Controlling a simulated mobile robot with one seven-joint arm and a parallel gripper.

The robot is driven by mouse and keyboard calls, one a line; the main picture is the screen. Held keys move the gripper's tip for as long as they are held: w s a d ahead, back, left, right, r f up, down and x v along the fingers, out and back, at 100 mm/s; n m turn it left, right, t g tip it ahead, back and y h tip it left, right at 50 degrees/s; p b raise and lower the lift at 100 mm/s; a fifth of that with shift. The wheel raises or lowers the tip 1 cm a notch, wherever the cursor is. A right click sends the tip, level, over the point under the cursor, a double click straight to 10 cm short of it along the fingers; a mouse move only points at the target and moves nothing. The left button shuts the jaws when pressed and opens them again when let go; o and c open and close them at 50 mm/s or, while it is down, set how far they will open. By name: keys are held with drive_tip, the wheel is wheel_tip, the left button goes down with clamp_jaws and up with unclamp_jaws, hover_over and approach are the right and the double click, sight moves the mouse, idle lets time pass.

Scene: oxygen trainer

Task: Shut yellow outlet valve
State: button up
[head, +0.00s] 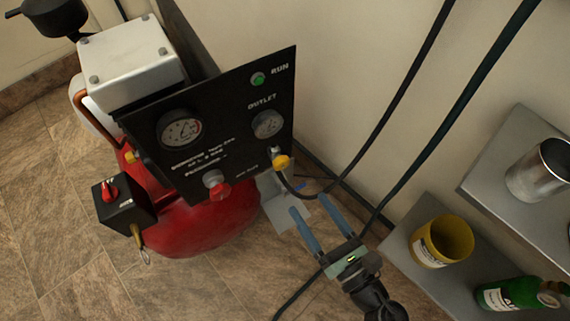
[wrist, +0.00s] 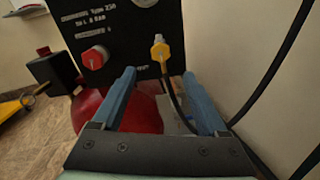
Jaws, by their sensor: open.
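A red knob (head: 216,186) is left of the valve on the panel. The red tank (head: 210,225) is below. Dark hoses (head: 400,110) hang along the wall at right. Shelves with a yellow cup (head: 441,241), a metal cup (head: 540,170) and a green bottle (head: 515,293) stand right.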

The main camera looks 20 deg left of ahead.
sight(283, 165)
drive_tip(key=b+x, duration=0.1)
drive_tip(key=x, duration=1)
drive_tip(key=shift+w, duration=0.15)
drive_tip(key=shift+r, duration=0.1)
clamp_jaws()
